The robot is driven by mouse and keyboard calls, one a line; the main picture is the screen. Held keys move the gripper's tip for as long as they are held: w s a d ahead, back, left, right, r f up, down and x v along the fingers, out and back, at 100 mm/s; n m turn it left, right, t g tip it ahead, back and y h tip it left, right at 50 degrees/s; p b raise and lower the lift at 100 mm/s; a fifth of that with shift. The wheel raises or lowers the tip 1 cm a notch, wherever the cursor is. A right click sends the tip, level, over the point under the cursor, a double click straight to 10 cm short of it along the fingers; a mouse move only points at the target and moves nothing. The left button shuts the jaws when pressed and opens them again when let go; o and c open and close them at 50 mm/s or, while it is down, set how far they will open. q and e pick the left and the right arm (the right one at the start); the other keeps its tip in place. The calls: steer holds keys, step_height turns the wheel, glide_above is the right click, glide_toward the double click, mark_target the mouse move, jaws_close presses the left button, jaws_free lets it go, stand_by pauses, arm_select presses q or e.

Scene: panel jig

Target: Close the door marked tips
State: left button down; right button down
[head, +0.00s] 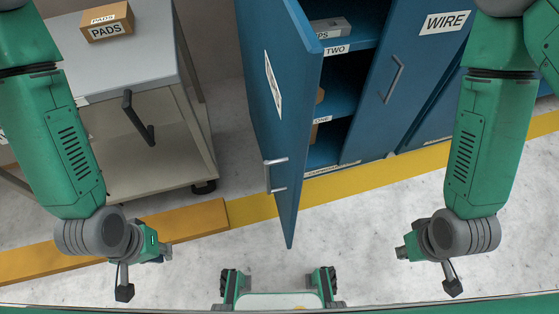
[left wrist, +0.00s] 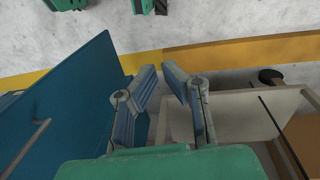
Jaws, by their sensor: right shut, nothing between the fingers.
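A blue cabinet door (head: 270,110) stands open, swung out toward me. It bears a white label (head: 273,87) too slanted to read and a grey bar handle (head: 276,175). A blue panel with a bar handle, which looks like this door, fills the left of the left wrist view (left wrist: 75,100). My left gripper (head: 166,252) is left of the door, apart from it. In the left wrist view its fingers (left wrist: 161,72) stand apart with nothing between them. My right gripper (head: 401,252) is shut and empty over the floor, well right of the door.
The cabinet's shelves (head: 345,97) hold a grey box (head: 330,27) and partly hidden items. A door labelled WIRE (head: 425,70) is closed. A cart (head: 135,65) with a PADS box (head: 107,22) and a dark handle (head: 138,118) stands left. Floor before the door is clear.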

arm_select(q)
steer(key=w+d+r+n+t+h, duration=0.1)
steer(key=w+d+r+n+h, duration=0.35)
steer(key=d+r+n, duration=0.4)
steer(key=w+d+r+n+h, duration=0.3)
steer(key=w+d+r+n, duration=0.35)
steer(key=r+n, duration=0.25)
steer(key=b, duration=0.3)
glide_toward(292, 180)
steer(key=x, duration=0.6)
steer(key=shift+s+f, duration=0.15)
steer(key=shift+f, duration=0.1)
steer(key=shift+d, duration=0.35)
